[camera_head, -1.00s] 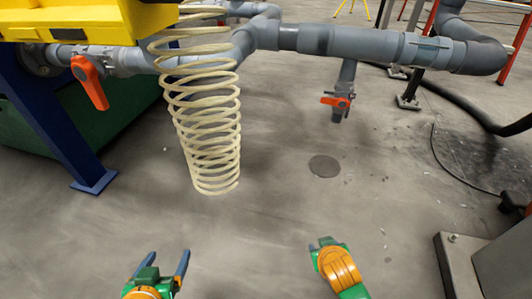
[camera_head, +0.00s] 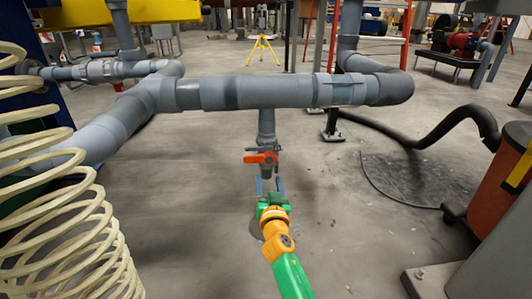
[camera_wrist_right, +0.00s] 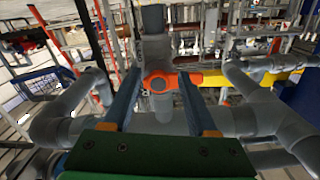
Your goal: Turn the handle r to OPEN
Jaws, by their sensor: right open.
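An orange valve handle (camera_head: 262,158) sits on a short vertical grey pipe (camera_head: 267,125) that hangs below the large horizontal pipe. My right gripper (camera_head: 270,187) is open and empty just below the handle in the head view, fingers pointing toward it. In the right wrist view the handle (camera_wrist_right: 170,80) lies roughly level across the picture, ahead of the two blue fingers (camera_wrist_right: 158,98) and overlapping the gap between them. I cannot tell whether the fingers touch it. My left gripper is not in view.
The large grey pipe (camera_head: 250,92) crosses above the handle. A cream coiled hose (camera_head: 70,240) hangs at the left. A black hose (camera_head: 440,130) and an orange-and-grey unit (camera_head: 495,180) are at the right. The floor around my right arm is clear.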

